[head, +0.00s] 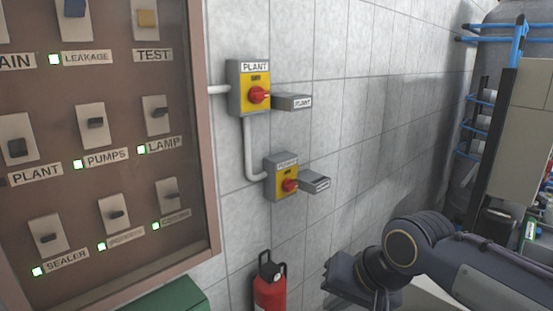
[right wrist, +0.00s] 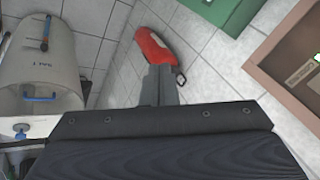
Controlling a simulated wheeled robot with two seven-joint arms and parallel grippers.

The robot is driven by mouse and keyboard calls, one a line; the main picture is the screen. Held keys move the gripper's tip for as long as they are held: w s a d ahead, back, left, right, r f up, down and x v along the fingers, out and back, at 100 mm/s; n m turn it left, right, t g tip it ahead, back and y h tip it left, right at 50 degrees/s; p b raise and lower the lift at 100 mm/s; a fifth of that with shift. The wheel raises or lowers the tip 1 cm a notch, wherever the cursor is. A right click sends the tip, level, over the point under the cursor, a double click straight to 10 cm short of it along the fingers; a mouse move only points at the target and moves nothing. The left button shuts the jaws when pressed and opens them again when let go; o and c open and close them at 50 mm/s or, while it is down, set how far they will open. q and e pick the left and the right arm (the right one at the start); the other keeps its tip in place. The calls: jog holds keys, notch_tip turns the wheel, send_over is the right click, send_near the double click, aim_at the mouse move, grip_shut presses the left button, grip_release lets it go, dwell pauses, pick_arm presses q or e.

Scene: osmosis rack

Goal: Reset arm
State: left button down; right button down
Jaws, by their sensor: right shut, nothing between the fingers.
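My right gripper (head: 345,276) is at the lower middle of the head view, in front of the tiled wall and to the right of the red fire extinguisher. In the right wrist view its fingers (right wrist: 158,84) are shut with nothing between them, and they overlap part of the extinguisher behind. My right arm comes in from the lower right. My left gripper is not in the head view.
A switch panel (head: 202,130) fills the left. Two yellow isolator boxes (head: 236,92) (head: 271,184) with red knobs stick out from the wall. The fire extinguisher (head: 270,292) and a green box (head: 178,300) are low. A white salt tank (right wrist: 42,62) stands left in the wrist view.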

jog(key=s+d+f, duration=0.5)
jog(key=s, duration=0.3)
jog(key=s+d+f+n+t, duration=0.1)
jog(key=s+d+f, duration=0.4)
jog(key=s, duration=0.3)
jog(key=shift+d+f, duration=0.25)
jog(key=shift+f, duration=0.3)
